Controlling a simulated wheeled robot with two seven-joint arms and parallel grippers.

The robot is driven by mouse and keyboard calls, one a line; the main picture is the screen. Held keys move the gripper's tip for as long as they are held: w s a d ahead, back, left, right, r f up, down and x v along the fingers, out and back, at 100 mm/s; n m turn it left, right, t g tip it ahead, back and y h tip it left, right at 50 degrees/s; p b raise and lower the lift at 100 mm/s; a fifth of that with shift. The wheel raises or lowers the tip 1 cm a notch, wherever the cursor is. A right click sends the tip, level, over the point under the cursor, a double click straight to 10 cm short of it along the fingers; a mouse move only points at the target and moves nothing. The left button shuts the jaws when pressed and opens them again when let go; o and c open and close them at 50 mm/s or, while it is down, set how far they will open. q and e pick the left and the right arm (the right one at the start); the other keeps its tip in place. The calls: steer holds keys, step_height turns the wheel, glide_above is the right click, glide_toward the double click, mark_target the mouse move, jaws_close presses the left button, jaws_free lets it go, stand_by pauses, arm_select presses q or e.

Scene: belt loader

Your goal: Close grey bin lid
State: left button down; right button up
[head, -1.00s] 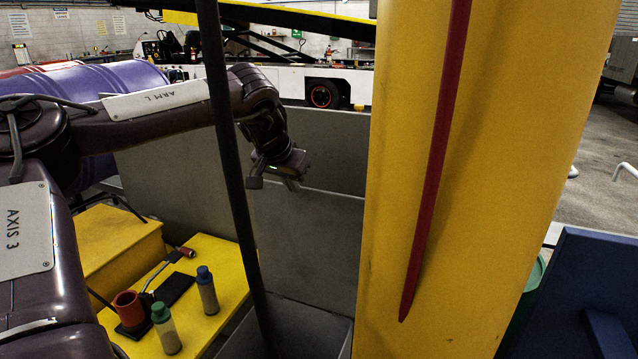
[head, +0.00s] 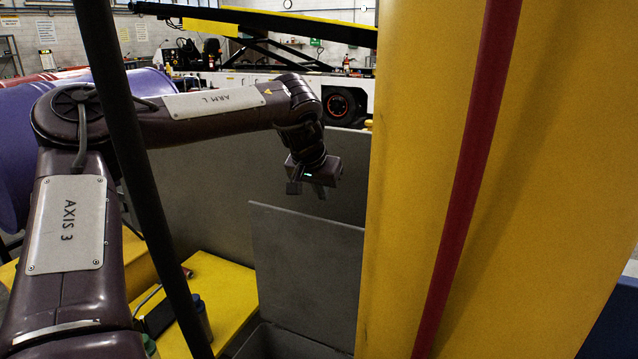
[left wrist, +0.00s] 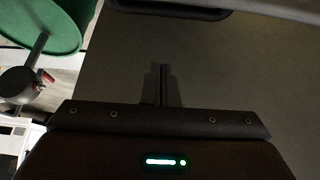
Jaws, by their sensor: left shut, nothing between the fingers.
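The grey bin lid (head: 305,265) stands upright, raised at the back of the grey bin (head: 285,345), whose rim shows at the bottom of the head view. The lid's right edge meets the yellow column in the head view. My right gripper is out of view.
A wide yellow column (head: 430,120) with a red stripe blocks the right side. A dark pole (head: 140,170) crosses the left. A yellow bench (head: 222,290) stands left of the bin, a grey wall panel (head: 200,190) behind. A green round thing (left wrist: 45,22) shows in the left wrist view.

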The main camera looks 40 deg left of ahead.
arm_select(q)
steer(key=shift+s+d+f+p, duration=0.15)
steer(key=shift+s+f, duration=0.1)
steer(key=shift+f, duration=0.55)
steer(key=shift+s+f+p, duration=0.1)
steer(key=shift+s+f, duration=0.1)
steer(key=shift+f, duration=0.65)
steer(key=shift+s+d+f+p, duration=0.15)
steer(key=shift+s+f, duration=0.1)
steer(key=shift+f, duration=0.55)
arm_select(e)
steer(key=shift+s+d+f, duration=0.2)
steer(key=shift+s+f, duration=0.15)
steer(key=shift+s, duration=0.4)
